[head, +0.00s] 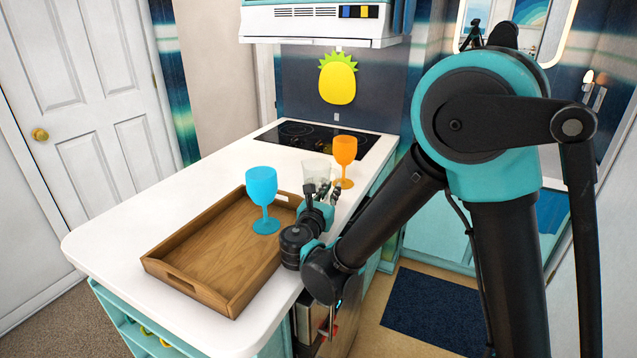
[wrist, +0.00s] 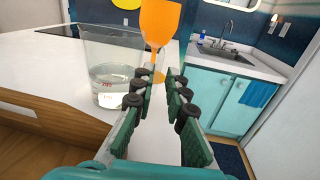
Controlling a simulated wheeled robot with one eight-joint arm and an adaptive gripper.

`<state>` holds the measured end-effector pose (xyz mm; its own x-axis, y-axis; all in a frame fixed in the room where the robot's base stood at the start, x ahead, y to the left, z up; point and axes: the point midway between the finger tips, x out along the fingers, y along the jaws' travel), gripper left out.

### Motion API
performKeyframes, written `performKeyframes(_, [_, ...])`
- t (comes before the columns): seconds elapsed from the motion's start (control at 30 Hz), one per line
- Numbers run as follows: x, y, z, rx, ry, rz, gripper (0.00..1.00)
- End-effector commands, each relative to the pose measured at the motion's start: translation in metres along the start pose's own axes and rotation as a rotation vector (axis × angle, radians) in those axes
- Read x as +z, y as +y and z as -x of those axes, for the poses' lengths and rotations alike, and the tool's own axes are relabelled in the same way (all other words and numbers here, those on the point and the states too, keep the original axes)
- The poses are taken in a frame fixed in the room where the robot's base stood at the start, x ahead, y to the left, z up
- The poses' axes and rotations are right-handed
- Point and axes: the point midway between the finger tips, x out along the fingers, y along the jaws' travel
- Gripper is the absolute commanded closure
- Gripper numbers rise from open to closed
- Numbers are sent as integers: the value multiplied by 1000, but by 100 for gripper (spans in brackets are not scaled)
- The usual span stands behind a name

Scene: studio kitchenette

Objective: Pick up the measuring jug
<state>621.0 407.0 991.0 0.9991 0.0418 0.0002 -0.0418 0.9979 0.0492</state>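The measuring jug (wrist: 112,62) is a clear, see-through vessel with faint red marks low on its wall. It stands upright on the white counter. In the wrist view it is to the left of my gripper (wrist: 163,78), outside the left finger. My gripper's two fingers are apart with nothing between them. In the head view the jug (head: 317,170) is just beyond my gripper (head: 323,191), which partly hides its lower part. I cannot tell whether the left finger touches the jug.
An orange goblet (head: 345,151) stands just behind and right of the jug; in the wrist view the goblet (wrist: 160,22) is straight ahead. A wooden tray (head: 213,297) lies nearer, with a blue goblet (head: 262,186) at its far side. A black cooktop (head: 300,132) is behind.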

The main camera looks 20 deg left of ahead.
Motion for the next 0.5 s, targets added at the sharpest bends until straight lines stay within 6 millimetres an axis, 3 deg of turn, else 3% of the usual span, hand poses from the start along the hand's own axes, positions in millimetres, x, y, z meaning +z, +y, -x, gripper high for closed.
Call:
performKeyframes(0.33, [-1, -1, -43, -3, 0, 0, 86])
performKeyframes(0.5, [-1, 0, -51, 0, 0, 0, 86])
